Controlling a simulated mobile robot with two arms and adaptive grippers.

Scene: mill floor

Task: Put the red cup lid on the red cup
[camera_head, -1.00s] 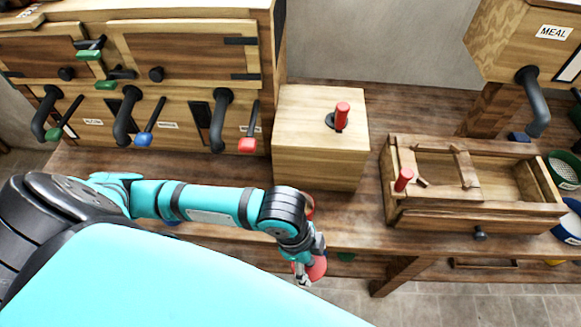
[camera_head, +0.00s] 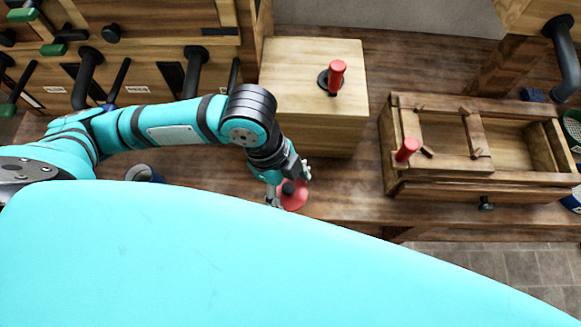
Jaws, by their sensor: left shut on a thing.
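The red cup lid (camera_head: 294,199) is a red disc with a dark knob. My left gripper (camera_head: 288,187) is shut on the lid by its knob, with the fingers on either side. The lid is over the front part of the wooden bench, in front of the light wooden box. I cannot make out the red cup; it may be hidden under the lid or behind my arm. My right gripper is not in view.
A light wooden box (camera_head: 290,82) with a red-handled crank stands behind my left gripper. A wooden sifter-like box (camera_head: 480,186) is to the right. A blue-rimmed cup (camera_head: 145,173) shows partly behind my left arm. Bench between the boxes is clear.

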